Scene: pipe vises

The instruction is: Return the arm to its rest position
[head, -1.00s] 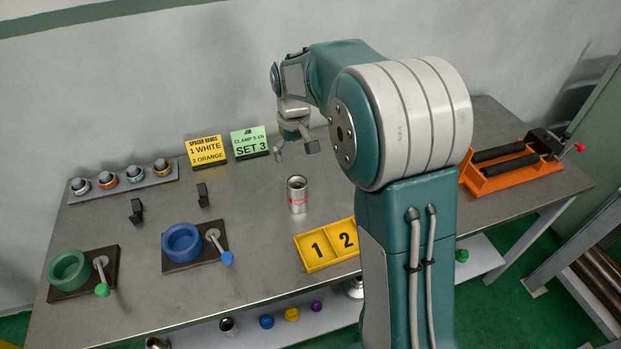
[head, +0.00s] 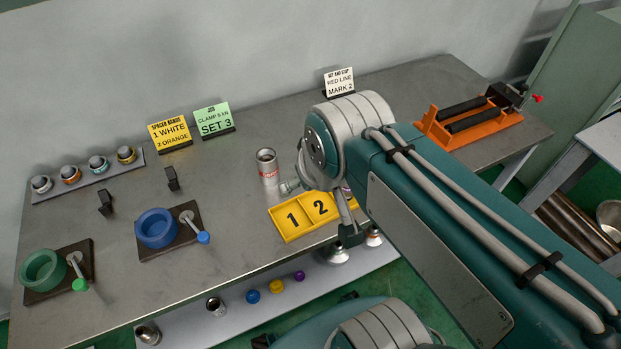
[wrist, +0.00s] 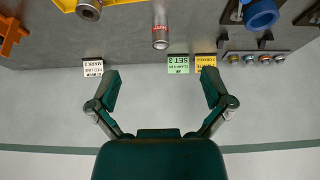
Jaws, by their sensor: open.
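My gripper (wrist: 162,92) is open and empty in the wrist view, its two dark green fingers spread wide in front of the grey wall. That view is upside down. In the head view my arm is folded, its upper link reaching across the right of the picture. The hand is mostly hidden behind the arm's round grey joint, close above the numbered yellow tray. A dark green part of my arm's end (head: 351,235) shows at the tray's right end.
A silver can (head: 267,167) stands behind the yellow tray (head: 291,232). Blue (head: 157,228) and green (head: 42,271) ring vises stand at left. An orange roller stand (head: 469,128) is at right. Signs, including green SET 3 (head: 213,121), line the back.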

